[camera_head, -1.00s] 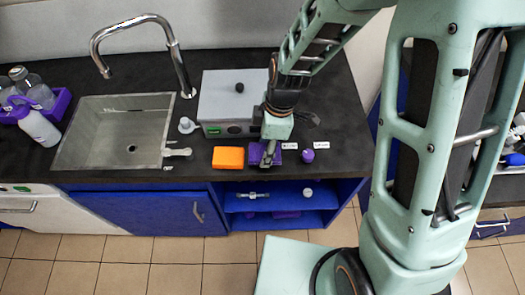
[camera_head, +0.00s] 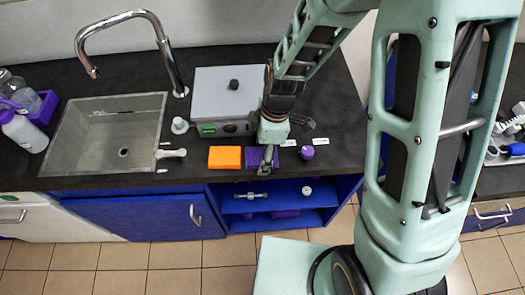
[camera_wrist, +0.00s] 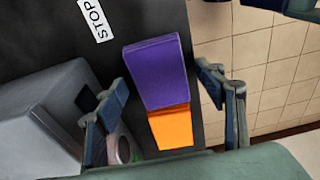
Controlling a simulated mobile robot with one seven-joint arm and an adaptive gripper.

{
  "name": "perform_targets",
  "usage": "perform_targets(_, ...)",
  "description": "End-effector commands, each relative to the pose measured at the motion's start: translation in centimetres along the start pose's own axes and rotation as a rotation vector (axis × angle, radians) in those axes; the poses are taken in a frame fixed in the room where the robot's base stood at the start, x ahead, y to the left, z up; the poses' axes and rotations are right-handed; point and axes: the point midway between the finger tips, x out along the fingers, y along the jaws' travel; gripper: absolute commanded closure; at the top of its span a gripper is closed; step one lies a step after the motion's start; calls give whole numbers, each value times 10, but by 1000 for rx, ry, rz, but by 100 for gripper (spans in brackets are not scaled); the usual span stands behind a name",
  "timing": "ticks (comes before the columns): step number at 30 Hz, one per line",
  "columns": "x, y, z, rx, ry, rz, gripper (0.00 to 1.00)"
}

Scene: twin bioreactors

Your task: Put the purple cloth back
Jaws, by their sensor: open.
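The purple cloth (camera_head: 254,158) is a folded, block-like pad lying on the dark counter near its front edge. In the wrist view the purple cloth (camera_wrist: 157,72) lies between my two spread fingers, apart from both. My gripper (camera_head: 266,163) is over the cloth in the head view and hides part of it. In the wrist view my gripper (camera_wrist: 163,84) is open and empty. I cannot tell its exact height above the cloth.
An orange block (camera_head: 225,157) lies just left of the cloth. A grey box device (camera_head: 222,95) stands behind. A small purple-topped item (camera_head: 307,152) and white labels are to the right. The sink (camera_head: 105,135) is left. Open blue shelves (camera_head: 235,206) are below the counter.

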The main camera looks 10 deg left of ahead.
Motion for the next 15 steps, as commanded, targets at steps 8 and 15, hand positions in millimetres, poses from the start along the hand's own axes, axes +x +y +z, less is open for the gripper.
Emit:
perform_targets(8, -7, 1, -1, 0, 1, 2, 36)
perform_targets(15, -47, 2, -1, 0, 2, 7, 36)
